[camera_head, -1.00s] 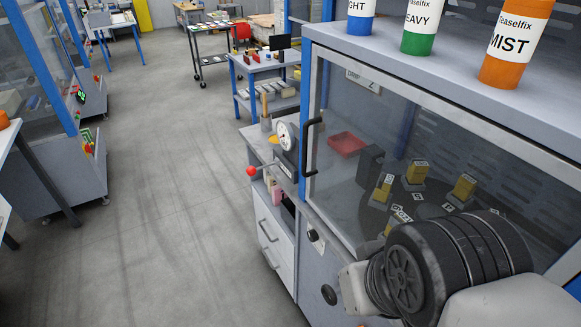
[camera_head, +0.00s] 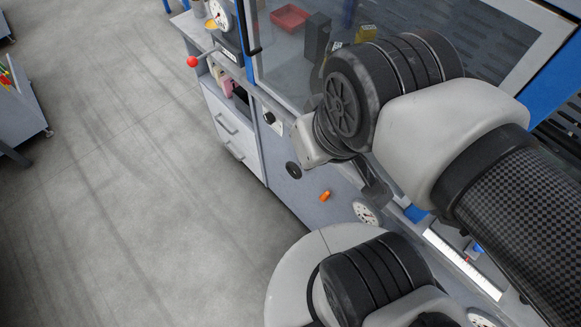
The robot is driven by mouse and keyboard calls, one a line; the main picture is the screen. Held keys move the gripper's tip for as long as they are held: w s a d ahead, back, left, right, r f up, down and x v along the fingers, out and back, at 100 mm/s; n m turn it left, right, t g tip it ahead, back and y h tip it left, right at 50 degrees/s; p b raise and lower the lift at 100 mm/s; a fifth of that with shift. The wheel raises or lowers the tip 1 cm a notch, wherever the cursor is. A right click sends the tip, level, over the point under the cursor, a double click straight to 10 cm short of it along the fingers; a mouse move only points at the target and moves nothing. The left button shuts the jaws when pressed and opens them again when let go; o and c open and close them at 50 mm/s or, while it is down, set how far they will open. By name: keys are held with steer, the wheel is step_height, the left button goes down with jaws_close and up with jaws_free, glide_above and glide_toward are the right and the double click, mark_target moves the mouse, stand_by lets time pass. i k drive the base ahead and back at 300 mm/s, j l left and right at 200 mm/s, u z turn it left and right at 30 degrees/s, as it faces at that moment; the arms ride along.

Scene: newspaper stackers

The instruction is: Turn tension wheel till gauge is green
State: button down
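A small round white gauge (camera_head: 366,213) sits on the grey machine front, partly covered by my arm. Its needle and colours are too small to read. An orange knob or handle (camera_head: 325,196) sticks out of the panel left of it. A black round disc (camera_head: 293,169) is on the same panel, further up and left. I cannot tell which of these is the tension wheel. A dark grey metal piece, probably part of my gripper (camera_head: 375,189), shows below my wrist joint, above the gauge. The fingers are mostly hidden, so their opening cannot be told.
Another dial gauge (camera_head: 220,14) stands at the machine's far end beside a red ball lever (camera_head: 192,61). A drawer cabinet (camera_head: 232,130) is below it. A glazed door with a black handle (camera_head: 250,25) covers the machine. A white scale strip (camera_head: 462,262) lies at lower right.

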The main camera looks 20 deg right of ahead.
mark_target(293, 169)
steer(key=k+j+z, duration=0.3)
steer(key=z, duration=0.15)
steer(key=k+j+z, duration=0.2)
steer(key=k+z, duration=0.55)
steer(key=z, duration=0.15)
